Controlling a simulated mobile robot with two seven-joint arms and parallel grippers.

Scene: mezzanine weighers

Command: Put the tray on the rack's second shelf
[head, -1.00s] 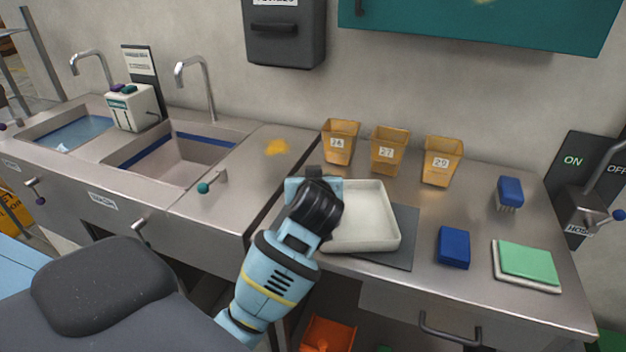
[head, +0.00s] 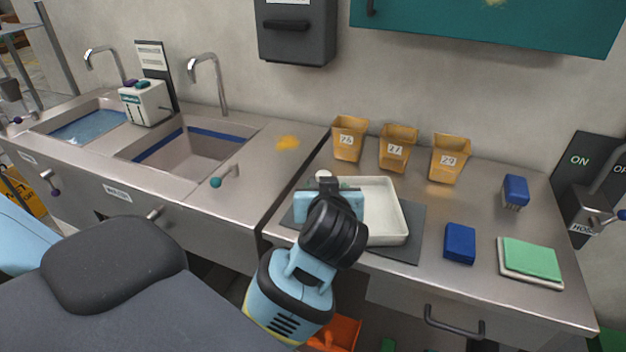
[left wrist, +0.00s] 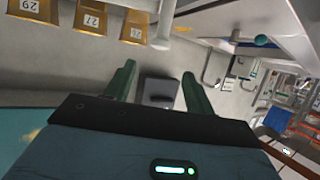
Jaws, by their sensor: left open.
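The white tray (head: 390,213) lies on a dark grey mat (head: 413,245) on the steel counter. My left gripper (head: 328,188) is over the tray's left side in the head view, and its wrist hides that part. Its fingertips are hard to see there. In the left wrist view the two dark green fingers (left wrist: 158,85) are apart with nothing between them, pointing toward the wall. I cannot tell whether they touch the tray. No rack with a second shelf can be made out for certain. My right gripper is not in view.
Several orange cups stand behind the tray, such as cup 27 (head: 396,150). A blue block (head: 460,242), a brush (head: 515,190) and a green cloth (head: 530,258) lie to the right. Sinks (head: 185,150) are left. A grey metal frame (head: 50,50) stands far left.

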